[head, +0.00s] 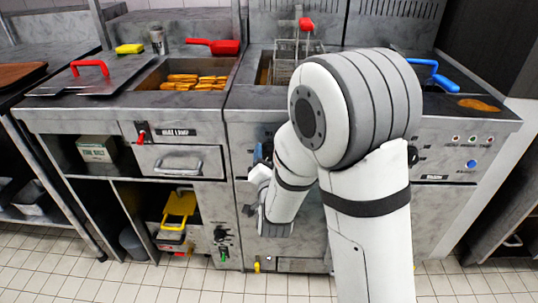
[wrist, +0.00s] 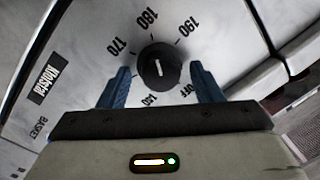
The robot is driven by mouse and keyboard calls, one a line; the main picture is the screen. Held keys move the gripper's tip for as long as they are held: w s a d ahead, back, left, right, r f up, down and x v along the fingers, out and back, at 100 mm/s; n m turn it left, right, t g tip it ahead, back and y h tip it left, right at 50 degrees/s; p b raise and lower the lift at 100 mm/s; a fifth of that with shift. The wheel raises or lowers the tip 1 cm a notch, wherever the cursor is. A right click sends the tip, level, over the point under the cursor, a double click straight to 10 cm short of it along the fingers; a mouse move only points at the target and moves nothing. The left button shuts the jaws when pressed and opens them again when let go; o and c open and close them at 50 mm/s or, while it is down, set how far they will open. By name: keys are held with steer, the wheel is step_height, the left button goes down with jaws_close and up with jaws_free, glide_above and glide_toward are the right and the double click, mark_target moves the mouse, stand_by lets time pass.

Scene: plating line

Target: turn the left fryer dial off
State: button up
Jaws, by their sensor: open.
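The fryer dial (wrist: 158,67) is a round black knob with a short white line on its face. The line stands nearly upright in the wrist view; I cannot tell which end is its pointer. Printed marks 140, 170, 180, 190 and OFF (wrist: 187,91) ring the knob, with OFF at lower right. My gripper (wrist: 160,72) is open, its two blue fingers on either side of the knob, with visible gaps. In the head view my gripper (head: 261,157) is at the front panel of the left fryer (head: 236,129), and the dial is hidden there.
A red-handled fry basket (head: 306,25) stands at the left fryer's top behind my arm. A blue handle (head: 431,74) lies at the right fryer. Left of the fryers is a heat-lamp drawer (head: 180,162) with a tray of fries (head: 196,82) above. The tiled floor in front is clear.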

steer(key=shift+w, duration=0.15)
steer(key=shift+c, duration=0.2)
steer(key=shift+r, duration=0.15)
steer(key=c, duration=0.9)
steer(key=shift+n, duration=0.3)
